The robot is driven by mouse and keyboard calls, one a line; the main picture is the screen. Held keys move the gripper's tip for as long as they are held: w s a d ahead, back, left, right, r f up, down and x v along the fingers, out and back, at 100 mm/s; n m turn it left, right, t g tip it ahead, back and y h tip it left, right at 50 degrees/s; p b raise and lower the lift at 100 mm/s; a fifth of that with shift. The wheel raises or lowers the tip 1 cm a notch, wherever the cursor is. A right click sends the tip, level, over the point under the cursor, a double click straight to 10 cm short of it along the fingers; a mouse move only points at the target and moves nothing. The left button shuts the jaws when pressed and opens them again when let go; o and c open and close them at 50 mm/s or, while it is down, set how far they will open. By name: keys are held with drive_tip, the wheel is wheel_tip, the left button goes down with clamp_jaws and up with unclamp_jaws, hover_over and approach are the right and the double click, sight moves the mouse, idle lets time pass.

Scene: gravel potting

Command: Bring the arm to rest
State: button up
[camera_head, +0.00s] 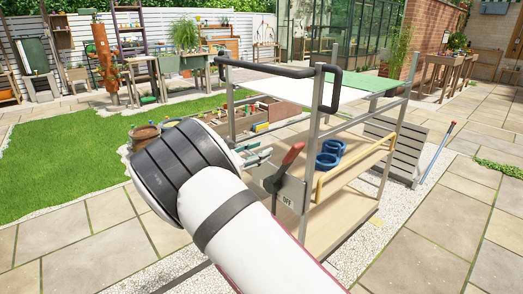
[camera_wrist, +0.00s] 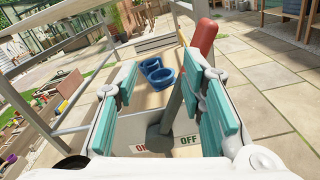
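My gripper (camera_head: 258,154) is at the metal frame of a cart, close to a lever with a red handle (camera_head: 292,153). In the wrist view its teal fingers (camera_wrist: 160,100) are spread apart with nothing clamped between them. The grey lever shaft (camera_wrist: 176,107) rises in the gap, nearer the right finger, and the red handle (camera_wrist: 203,37) leans up to the right. I cannot tell whether the right finger touches the lever. The lever's plate (camera_wrist: 160,131) carries the words ON and OFF; the lever tilts toward the OFF side. My arm hides part of the cart.
Blue ring-shaped containers (camera_head: 329,154) stand on the cart's wooden shelf (camera_head: 346,207). The cart has metal posts, a black handle bar (camera_head: 264,69) and a wooden rail (camera_head: 352,168). A grey slatted crate (camera_head: 396,146) stands to the right. Paving (camera_head: 430,235) at the right front is clear.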

drive_tip(key=shift+d, duration=0.1)
drive_tip(key=s+d+r+m+g+y, duration=0.1)
drive_tip(key=s+d+r+m+g, duration=0.3)
drive_tip(key=d, duration=0.3)
drive_tip(key=s+d+r+m+g+y, duration=0.1)
drive_tip(key=s+d+r+m+g, duration=0.15)
drive_tip(key=s+d, duration=0.35)
drive_tip(key=s+d+r+m+g+y, duration=0.1)
drive_tip(key=s+d+m+g+y, duration=0.1)
drive_tip(key=s+d+m, duration=0.3)
drive_tip(key=s+d+r+m+g+y, duration=0.1)
drive_tip(key=s+d+g, duration=0.15)
drive_tip(key=s, duration=0.45)
drive_tip(key=s+r+m+y, duration=0.2)
drive_tip(key=s+m+y, duration=0.3)
drive_tip(key=s, duration=1.2)
drive_tip(key=s+a+f+m+t+y, duration=0.1)
drive_tip(key=s+a+f+m+y, duration=0.15)
drive_tip(key=s, duration=0.55)
drive_tip(key=s+a+f+m+y, duration=0.2)
drive_tip(key=s+a, duration=0.1)
drive_tip(key=s, duration=0.5)
wheel_tip(320, 180, up, 25)
drive_tip(key=t+p, duration=0.3)
drive_tip(key=p, duration=1.9)
drive_tip(key=shift+s+f+t, duration=0.2)
drive_tip(key=shift+t, duration=0.1)
